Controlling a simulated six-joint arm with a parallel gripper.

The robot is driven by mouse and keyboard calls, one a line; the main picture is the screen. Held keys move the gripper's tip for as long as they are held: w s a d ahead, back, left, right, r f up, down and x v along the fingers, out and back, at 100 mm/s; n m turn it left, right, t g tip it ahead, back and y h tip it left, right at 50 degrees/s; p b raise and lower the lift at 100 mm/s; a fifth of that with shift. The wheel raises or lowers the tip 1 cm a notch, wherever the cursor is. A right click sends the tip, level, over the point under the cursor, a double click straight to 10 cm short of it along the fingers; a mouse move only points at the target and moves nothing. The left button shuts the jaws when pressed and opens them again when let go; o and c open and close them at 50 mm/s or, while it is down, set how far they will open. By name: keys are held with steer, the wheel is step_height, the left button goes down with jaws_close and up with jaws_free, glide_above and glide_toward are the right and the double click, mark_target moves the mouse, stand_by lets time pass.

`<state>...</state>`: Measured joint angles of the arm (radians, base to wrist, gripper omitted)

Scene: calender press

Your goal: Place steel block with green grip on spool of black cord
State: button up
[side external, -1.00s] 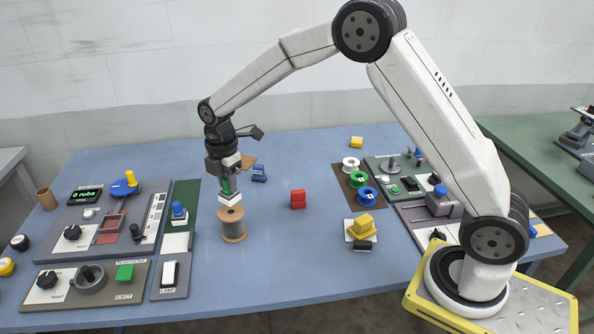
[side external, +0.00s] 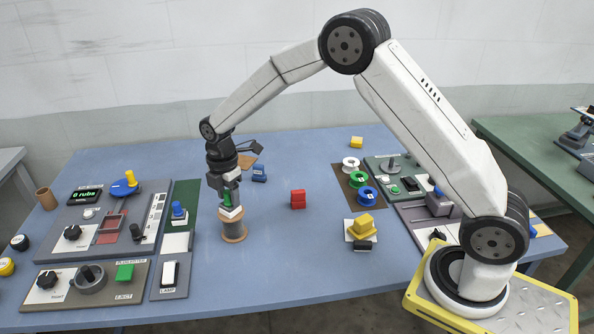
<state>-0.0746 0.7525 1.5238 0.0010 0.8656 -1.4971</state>
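The steel block with green grip (side external: 231,212) is at the top of the spool of cord (side external: 234,227), upright and covering much of its upper flange. The spool stands on the blue table, with brown flanges and a dark grey winding. My gripper (side external: 227,197) points down and is shut on the green grip, directly above the spool. The block's underside seems to meet the spool top, but I cannot tell whether it bears on it.
Left of the spool are a lamp switch box (side external: 170,275) and a control panel (side external: 105,222). A red block (side external: 298,199) stands to the right. A yellow block (side external: 362,228) and coloured spools (side external: 358,179) lie farther right. Table around the spool's front is clear.

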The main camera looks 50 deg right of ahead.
mark_target(228, 191)
steer(key=shift+o, duration=0.3)
steer(key=shift+r, duration=0.1)
step_height(228, 191, up, 12)
stand_by(0.7)
stand_by(0.5)
steer(key=s+d+f+m+t, duration=0.1)
steer(key=s+f+m, duration=0.3)
steer(key=s+m, duration=0.5)
steer(key=s+d+f+m+t, duration=0.1)
steer(key=s+d+f+m, duration=0.2)
steer(key=s+m, duration=0.6)
steer(key=s+f, duration=0.1)
steer(key=s, duration=0.4)
steer(key=shift+s+f+t, duration=0.15)
steer(key=shift+s+t, duration=0.1)
steer(key=shift+t, duration=0.05)
